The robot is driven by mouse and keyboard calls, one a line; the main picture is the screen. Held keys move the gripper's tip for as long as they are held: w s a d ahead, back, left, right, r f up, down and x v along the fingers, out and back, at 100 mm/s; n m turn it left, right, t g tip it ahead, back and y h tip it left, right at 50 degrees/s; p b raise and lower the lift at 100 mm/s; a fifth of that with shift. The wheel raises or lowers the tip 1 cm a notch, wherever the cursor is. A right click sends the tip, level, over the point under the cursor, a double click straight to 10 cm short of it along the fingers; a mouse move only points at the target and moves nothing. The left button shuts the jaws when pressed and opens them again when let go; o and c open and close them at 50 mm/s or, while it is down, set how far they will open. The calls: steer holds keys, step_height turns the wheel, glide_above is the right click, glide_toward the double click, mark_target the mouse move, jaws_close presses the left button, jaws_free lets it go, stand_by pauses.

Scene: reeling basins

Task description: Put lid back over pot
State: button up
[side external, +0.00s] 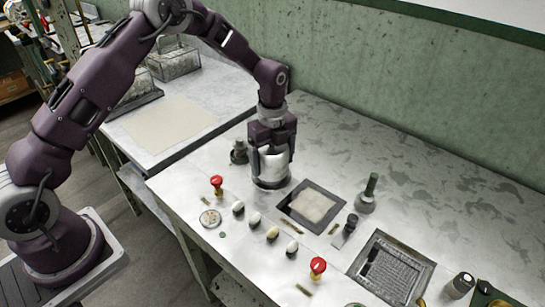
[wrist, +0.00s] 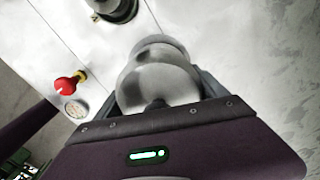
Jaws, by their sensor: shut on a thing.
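My gripper (side external: 273,150) points down over the steel table and is shut on the lid. The lid (wrist: 157,85) is a shiny round metal piece with a dark knob, filling the space between my fingers in the wrist view. The pot (side external: 270,182) is a pale metal vessel standing directly below my gripper in the side view. Its rounded metal wall (wrist: 160,43) shows just beyond the lid in the wrist view. I cannot tell whether the lid touches the pot, as my fingers hide the contact.
A framed square basin (side external: 311,205) lies right of the pot. A dark fitting (side external: 239,153) stands left of the pot. The table behind is clear.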

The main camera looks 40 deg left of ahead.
mark_target(272, 145)
steer(key=shift+f, duration=0.25)
stand_by(0.3)
steer(key=shift+f, duration=0.55)
steer(key=shift+f, duration=0.15)
stand_by(0.3)
steer(key=o, duration=1.4)
steer(key=shift+c, duration=0.2)
steer(key=shift+r, duration=3.55)
